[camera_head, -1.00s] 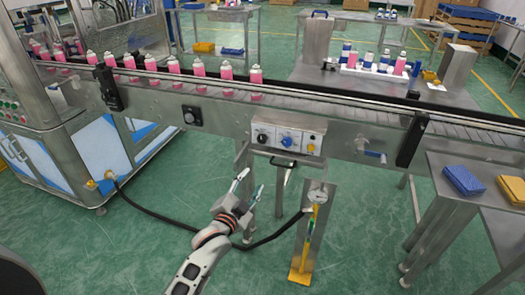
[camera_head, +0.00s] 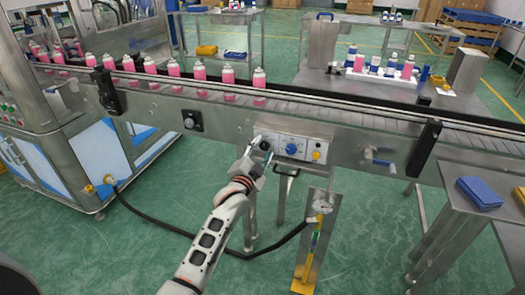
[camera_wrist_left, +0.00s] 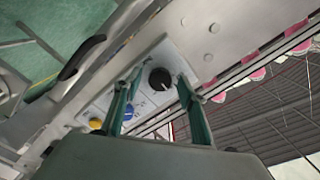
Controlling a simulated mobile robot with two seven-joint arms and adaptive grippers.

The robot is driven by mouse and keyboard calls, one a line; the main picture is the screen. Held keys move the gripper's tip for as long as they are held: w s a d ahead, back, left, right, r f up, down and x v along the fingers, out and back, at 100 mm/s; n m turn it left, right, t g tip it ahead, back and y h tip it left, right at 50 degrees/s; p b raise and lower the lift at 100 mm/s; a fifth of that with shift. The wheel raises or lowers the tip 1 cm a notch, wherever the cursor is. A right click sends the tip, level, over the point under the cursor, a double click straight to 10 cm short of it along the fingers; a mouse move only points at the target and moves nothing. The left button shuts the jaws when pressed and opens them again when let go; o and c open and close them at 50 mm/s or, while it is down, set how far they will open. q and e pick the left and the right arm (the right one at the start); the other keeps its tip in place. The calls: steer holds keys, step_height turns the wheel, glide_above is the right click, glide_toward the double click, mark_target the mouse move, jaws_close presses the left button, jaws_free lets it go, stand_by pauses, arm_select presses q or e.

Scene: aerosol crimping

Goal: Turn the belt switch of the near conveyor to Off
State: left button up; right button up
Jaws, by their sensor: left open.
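The near conveyor (camera_head: 350,120) crosses the picture and carries a light control panel (camera_head: 308,144) on its front side. The panel has a black rotary knob (camera_head: 265,145), a blue knob (camera_head: 291,149) and a yellow button (camera_head: 316,155). My left gripper (camera_head: 261,150) is open at the panel's left end, around or just in front of the black knob. In the left wrist view the black knob (camera_wrist_left: 160,79) shows between the two open fingers, its white mark visible. I cannot tell whether the fingers touch it. The blue knob (camera_wrist_left: 129,112) is partly hidden by a finger. My right gripper is not in view.
Pink bottles (camera_head: 200,71) stand in a row on the belt. A second black dial (camera_head: 191,119) is further left on the conveyor side. A gauge stand (camera_head: 318,235) with a black hose is below the panel. A side table (camera_head: 490,215) stands at the right.

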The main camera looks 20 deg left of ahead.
arm_select(q)
steer(key=c, duration=1.1)
